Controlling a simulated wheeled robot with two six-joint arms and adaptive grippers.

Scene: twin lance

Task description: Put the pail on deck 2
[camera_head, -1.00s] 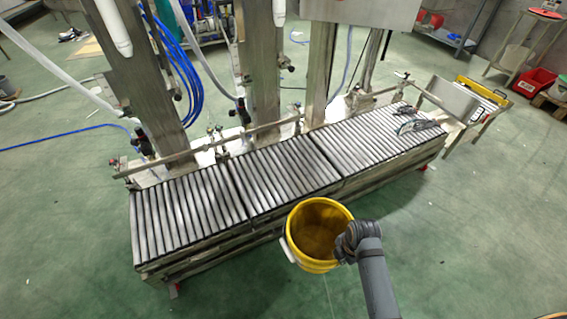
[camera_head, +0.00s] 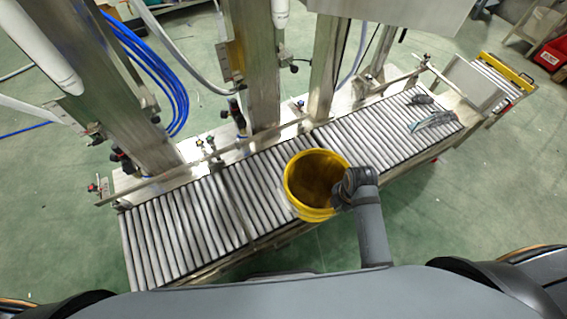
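The yellow pail (camera_head: 310,211) is upright with its open top facing me, and its inside looks empty. My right gripper (camera_head: 343,190) is at the pail's right rim and appears shut on it; the fingertips are hidden behind the wrist. The pail overlaps the near edge of the roller conveyor in the picture, around its middle section. I cannot tell whether it touches the rollers. The conveyor's roller decks show as a left section (camera_head: 185,225), a middle section (camera_head: 262,180) and a right section (camera_head: 375,130). No deck number is readable. My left gripper is not in view.
Steel columns (camera_head: 250,65) and a rail run along the conveyor's far side. Blue hoses (camera_head: 160,70) hang at the left. Small metal parts (camera_head: 432,121) lie on the right section. A yellow-edged roller stand (camera_head: 507,70) is beyond the right end.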

